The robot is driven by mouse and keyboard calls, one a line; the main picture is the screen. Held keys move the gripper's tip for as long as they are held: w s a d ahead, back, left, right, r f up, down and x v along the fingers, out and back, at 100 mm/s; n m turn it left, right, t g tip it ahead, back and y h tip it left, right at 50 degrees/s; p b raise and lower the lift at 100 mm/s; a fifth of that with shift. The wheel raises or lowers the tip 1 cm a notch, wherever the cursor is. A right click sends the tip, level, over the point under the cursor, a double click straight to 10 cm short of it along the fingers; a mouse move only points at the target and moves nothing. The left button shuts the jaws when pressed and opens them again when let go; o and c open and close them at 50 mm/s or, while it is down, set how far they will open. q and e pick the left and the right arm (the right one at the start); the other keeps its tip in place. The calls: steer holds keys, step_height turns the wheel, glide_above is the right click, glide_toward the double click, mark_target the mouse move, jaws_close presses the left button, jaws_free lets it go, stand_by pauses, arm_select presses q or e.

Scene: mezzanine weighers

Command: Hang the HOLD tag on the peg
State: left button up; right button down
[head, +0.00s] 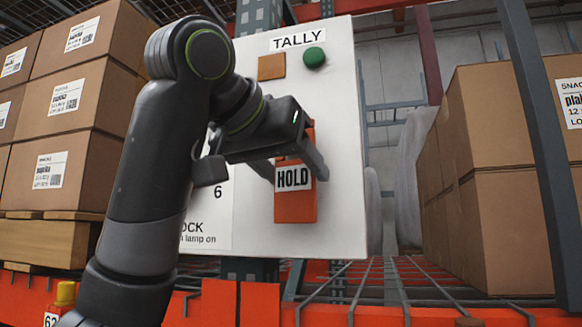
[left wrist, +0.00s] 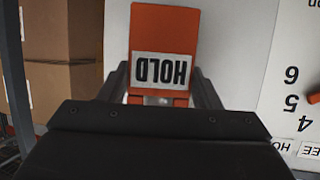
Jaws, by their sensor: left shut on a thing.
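The HOLD tag (head: 295,207) is an orange plate with a white label reading HOLD. It hangs upright in the jaws of my left gripper (head: 293,172), in front of the white board (head: 338,110). In the left wrist view the tag (left wrist: 165,28) appears upside down, with a finger of my left gripper (left wrist: 161,86) on each side of it. I cannot tell whether the tag touches the board. No peg can be clearly made out; my arm and the tag cover part of the board. My right gripper is out of view.
The board carries a TALLY label (head: 298,40), a brown square (head: 271,67) and a green round piece (head: 314,57). Stacked cartons (head: 75,95) stand left, more cartons (head: 480,170) right. A grey post (head: 540,130) rises at right. An orange beam (head: 380,315) runs along the bottom.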

arm_select(q)
steer(key=o, duration=0.6)
steer(key=shift+f, duration=0.1)
steer(key=o, duration=0.4)
steer(key=shift+s+d, duration=0.1)
steer(key=shift+d, duration=0.15)
steer(key=shift+s+d, duration=0.1)
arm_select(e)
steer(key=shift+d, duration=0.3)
arm_select(q)
steer(key=shift+a, duration=0.2)
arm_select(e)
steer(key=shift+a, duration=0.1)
